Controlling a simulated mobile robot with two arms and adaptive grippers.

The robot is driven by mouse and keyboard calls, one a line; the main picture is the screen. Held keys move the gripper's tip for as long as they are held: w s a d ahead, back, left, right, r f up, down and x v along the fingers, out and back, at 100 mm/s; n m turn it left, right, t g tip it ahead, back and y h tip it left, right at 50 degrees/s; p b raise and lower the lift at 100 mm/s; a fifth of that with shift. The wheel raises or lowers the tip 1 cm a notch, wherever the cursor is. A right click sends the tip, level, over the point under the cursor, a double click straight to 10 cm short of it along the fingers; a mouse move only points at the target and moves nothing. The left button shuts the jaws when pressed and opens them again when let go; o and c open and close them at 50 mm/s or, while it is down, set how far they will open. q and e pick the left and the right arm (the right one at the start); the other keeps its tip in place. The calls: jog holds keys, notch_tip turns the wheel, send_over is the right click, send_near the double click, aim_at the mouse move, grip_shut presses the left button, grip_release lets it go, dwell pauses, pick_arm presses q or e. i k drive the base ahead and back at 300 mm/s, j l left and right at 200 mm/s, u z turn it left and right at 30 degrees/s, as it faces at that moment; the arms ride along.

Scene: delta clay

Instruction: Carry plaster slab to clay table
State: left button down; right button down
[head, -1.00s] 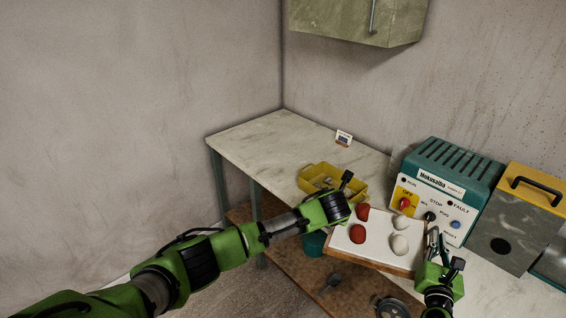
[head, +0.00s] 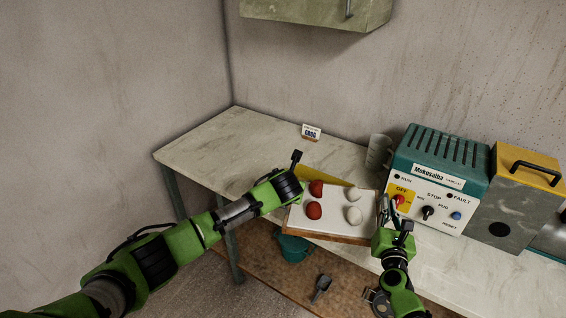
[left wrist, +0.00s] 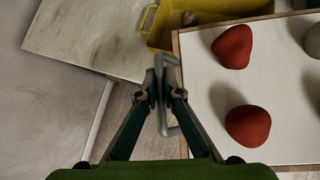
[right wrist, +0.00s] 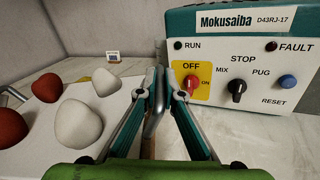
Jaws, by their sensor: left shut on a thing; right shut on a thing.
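The plaster slab (head: 335,213) is a white board with a wooden edge. It carries two red lumps (head: 314,210) and two whitish lumps (head: 354,215). My left gripper (left wrist: 162,92) is shut on the metal handle (left wrist: 184,125) at the slab's left side. My right gripper (head: 386,208) is shut on the handle (right wrist: 153,118) at its right side. The slab is held between both arms over the front part of a pale-topped table (head: 205,150); whether it touches the top cannot be told. The left fingertips are hidden in the head view.
A yellow tub (left wrist: 165,22) stands behind the slab, mostly covered in the head view. A teal control box (head: 445,165) stands close by my right gripper. A GROG card (head: 311,132) stands at the back. The table's left end is clear. A teal bucket (head: 293,248) is below.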

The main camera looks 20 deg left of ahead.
aim_at(235, 157)
jog(key=i+j+z, duration=0.1)
jog(key=j, duration=0.4)
jog(key=i+j+z, duration=0.15)
jog(key=j, duration=0.4)
jog(key=i+j+z, duration=0.1)
jog(key=j, duration=0.45)
jog(key=i+j+z, duration=0.1)
jog(key=j, duration=0.45)
jog(key=i+j+z, duration=0.15)
jog(key=j, duration=1.6)
jog(key=i, duration=0.05)
